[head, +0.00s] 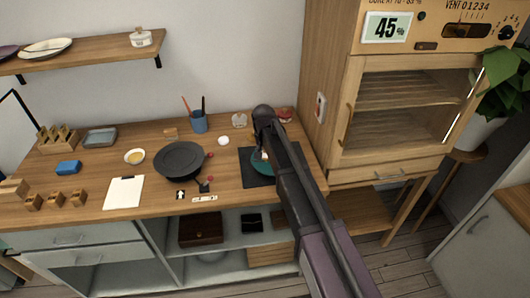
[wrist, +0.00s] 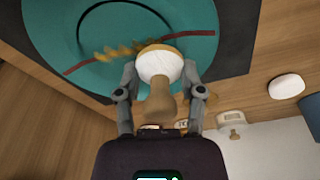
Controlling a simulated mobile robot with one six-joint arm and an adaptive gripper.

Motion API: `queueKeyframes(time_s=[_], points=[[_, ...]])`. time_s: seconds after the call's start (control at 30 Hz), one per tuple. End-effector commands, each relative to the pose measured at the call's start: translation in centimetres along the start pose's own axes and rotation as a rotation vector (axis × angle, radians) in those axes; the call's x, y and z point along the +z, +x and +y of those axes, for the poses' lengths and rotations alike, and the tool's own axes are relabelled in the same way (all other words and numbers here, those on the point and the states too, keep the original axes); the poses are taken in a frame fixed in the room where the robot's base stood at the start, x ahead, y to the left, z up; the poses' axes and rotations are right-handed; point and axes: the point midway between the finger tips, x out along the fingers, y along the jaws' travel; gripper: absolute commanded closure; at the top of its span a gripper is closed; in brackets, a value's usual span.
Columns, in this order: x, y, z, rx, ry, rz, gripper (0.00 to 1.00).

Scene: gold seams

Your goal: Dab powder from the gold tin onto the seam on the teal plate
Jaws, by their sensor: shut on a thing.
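The teal plate (wrist: 40,22) lies on a dark mat (wrist: 238,50) in the wrist view; in the head view my arm mostly hides the plate (head: 262,167). A red seam (wrist: 196,35) crosses it, with a streak of gold powder (wrist: 118,51) along its middle. My gripper (wrist: 160,76) is shut on a dabber (wrist: 158,66) with a pale puff and a tan handle. The puff, yellowish at its far edge, is over the seam beside the gold streak; I cannot tell whether it touches. A small bowl with yellow contents (head: 134,156) stands left; I cannot tell whether it is the gold tin.
A black round pan-like object (head: 180,160) is left of the mat. A blue cup with brushes (head: 198,122) and a white round object (head: 223,141) stand behind. A wooden cabinet (head: 337,100) rises close on the right. A white card (head: 124,191) lies at the front left.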

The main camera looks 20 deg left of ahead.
Motion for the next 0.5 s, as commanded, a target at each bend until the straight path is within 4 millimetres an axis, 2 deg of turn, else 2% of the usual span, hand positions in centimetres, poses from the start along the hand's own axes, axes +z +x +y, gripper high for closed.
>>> queueKeyframes(time_s=[0.23, 0.5], points=[[-0.1, -0.5, 0.0, 0.0, 0.0, 0.0, 0.87], [-0.4, -2.5, 0.0, 0.0, 0.0, 0.0, 0.87]])
